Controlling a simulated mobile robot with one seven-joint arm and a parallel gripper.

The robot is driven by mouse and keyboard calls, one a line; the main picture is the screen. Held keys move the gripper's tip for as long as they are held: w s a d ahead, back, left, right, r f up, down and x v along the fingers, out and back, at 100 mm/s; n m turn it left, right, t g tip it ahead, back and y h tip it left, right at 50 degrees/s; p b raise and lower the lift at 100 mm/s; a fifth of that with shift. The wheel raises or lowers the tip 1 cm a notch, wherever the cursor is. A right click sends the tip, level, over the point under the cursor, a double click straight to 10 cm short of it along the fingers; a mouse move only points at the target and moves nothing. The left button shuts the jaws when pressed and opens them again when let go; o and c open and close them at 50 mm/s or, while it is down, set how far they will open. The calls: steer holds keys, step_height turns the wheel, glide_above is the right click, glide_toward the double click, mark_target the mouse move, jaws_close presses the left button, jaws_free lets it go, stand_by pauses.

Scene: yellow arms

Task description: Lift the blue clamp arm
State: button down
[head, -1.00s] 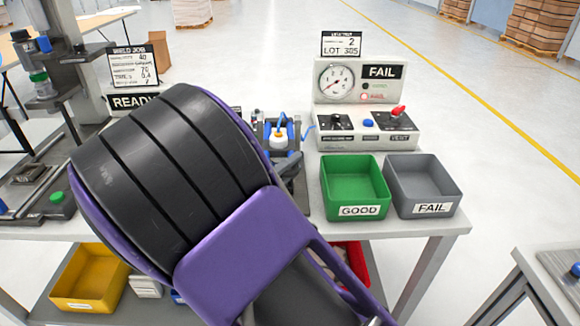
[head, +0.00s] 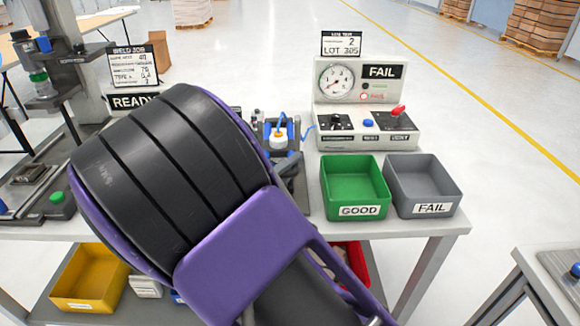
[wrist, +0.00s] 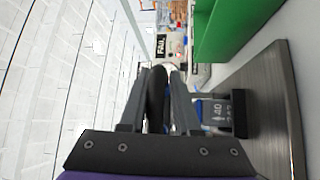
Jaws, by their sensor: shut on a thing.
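The clamp fixture (head: 279,141) is on the bench in the head view, with blue parts, a white round piece and a blue hose. The blue clamp arm cannot be clearly told apart there. My large arm link hides its left and front. In the wrist view, my gripper (wrist: 164,78) has its two grey fingers on either side of a dark, rounded handle (wrist: 157,95), which appears to be the clamp arm's grip. My gripper is shut on it. Blue parts and a labelled block (wrist: 215,111) show beyond the right finger.
A test box (head: 366,107) with a gauge and a lit FAIL sign stands behind right. A green GOOD bin (head: 354,187) and a grey FAIL bin (head: 424,187) stand to the fixture's right. A yellow bin (head: 90,281) and a red bin (head: 357,264) are below the bench.

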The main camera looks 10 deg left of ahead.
steer(key=shift+r, duration=0.35)
